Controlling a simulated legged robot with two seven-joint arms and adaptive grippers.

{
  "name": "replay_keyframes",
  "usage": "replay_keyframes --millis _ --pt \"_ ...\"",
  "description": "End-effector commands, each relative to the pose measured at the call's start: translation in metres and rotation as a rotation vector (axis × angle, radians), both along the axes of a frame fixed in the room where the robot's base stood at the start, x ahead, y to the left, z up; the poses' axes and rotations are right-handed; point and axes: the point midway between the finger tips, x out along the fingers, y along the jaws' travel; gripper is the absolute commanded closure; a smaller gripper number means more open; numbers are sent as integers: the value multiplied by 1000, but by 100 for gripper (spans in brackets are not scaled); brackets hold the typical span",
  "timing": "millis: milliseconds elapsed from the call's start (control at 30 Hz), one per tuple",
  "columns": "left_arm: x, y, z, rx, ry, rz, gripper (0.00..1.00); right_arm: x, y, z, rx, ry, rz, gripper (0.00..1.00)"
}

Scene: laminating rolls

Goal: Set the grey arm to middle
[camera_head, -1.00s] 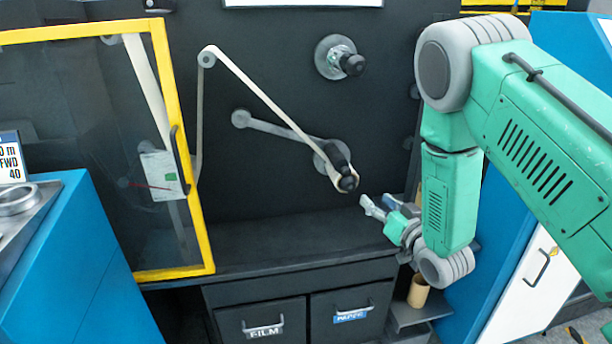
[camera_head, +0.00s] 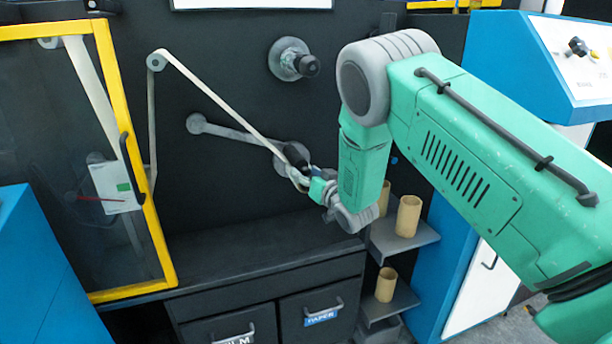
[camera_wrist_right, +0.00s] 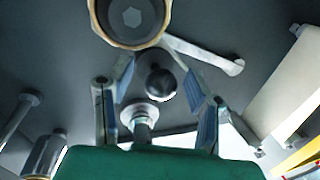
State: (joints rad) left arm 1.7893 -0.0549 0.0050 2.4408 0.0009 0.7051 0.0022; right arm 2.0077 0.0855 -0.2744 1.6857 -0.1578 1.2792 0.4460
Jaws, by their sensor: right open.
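The grey arm (camera_head: 235,134) slants across the dark machine panel in the head view, from a round end at upper left to a hub at lower right. A black knob (camera_head: 296,154) sticks out by that hub. My right gripper (camera_head: 303,178) is at the knob and partly hides it and the strip's lower end. In the right wrist view the gripper (camera_wrist_right: 158,80) is open, with the black knob (camera_wrist_right: 160,83) between its spread fingers. No clear contact shows. The grey arm (camera_wrist_right: 205,54) lies behind, at upper right. My left gripper is not in view.
A pale strip (camera_head: 215,98) runs from an upper roller (camera_head: 156,62) down to the knob area. Another black knob (camera_head: 306,66) sits above. A yellow-framed door (camera_head: 151,230) stands at left. Cardboard cores (camera_head: 408,216) stand on shelves below my right arm.

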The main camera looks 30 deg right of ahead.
Motion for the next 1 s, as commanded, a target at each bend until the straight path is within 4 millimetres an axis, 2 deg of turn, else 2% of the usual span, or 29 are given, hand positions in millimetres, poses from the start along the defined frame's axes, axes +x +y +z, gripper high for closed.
replay_keyframes --millis 233,267,300,367,400,567,667,1000 --pt "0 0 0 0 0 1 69 1 -2 -1 2 0 0 54" --pt "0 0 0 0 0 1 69 1 -2 -1 2 0 0 61" --pt "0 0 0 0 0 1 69 1 -2 -1 2 0 -1 76" --pt "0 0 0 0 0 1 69 1 -2 -1 2 0 0 97" --pt "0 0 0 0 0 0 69 1 -2 -1 2 0 0 100" --pt "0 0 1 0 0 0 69 0 -3 0 -1 1 -1 100" --pt "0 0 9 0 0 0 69 0 -6 11 -28 8 -3 100" --pt "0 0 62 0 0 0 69 -4 -20 82 -264 64 -1 100"
